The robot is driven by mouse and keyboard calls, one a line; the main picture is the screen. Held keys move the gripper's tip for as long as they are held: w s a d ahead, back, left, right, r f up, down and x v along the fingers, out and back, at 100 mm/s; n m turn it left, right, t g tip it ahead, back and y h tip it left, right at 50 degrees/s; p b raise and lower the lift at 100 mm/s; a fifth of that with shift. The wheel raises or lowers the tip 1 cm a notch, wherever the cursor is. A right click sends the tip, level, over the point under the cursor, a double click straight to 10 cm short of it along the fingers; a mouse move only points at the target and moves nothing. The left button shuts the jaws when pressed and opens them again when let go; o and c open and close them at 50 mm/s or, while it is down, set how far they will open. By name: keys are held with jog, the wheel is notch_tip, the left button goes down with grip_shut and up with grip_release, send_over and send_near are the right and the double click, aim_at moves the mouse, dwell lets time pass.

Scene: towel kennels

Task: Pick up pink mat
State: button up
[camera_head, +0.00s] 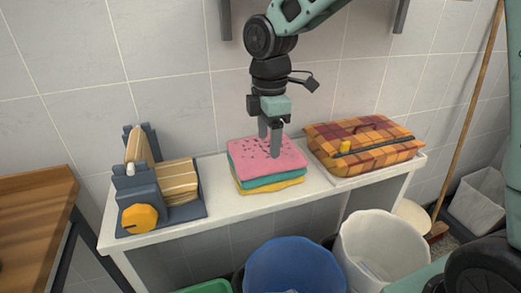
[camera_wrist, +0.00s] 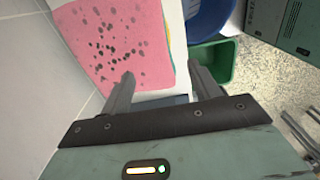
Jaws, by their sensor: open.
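The pink mat (camera_head: 262,157) with dark specks lies folded on top of a stack on the white shelf. Under it in the stack are a teal layer (camera_head: 268,177) and a yellow layer (camera_head: 272,187). My gripper (camera_head: 270,152) points down over the pink mat, with its fingers apart and nothing between them. In the head view the fingertips overlap the mat; I cannot tell whether they touch it. In the wrist view the pink mat (camera_wrist: 115,45) lies ahead of my gripper (camera_wrist: 160,82), mostly beyond the left finger.
On the white shelf (camera_head: 225,208), a grey device with an orange knob (camera_head: 140,218) stands left and a plaid bag (camera_head: 365,150) lies right. A blue bin (camera_head: 295,265) and a white bin (camera_head: 382,245) stand below. A wall runs behind. A wooden table (camera_head: 35,215) is at far left.

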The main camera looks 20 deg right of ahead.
aim_at(265, 165)
jog(key=f, duration=0.7)
jog(key=shift+w+a+f, duration=0.1)
jog(key=shift+w+a, duration=0.1)
jog(key=shift+a, duration=0.1)
jog(key=c, duration=1.1)
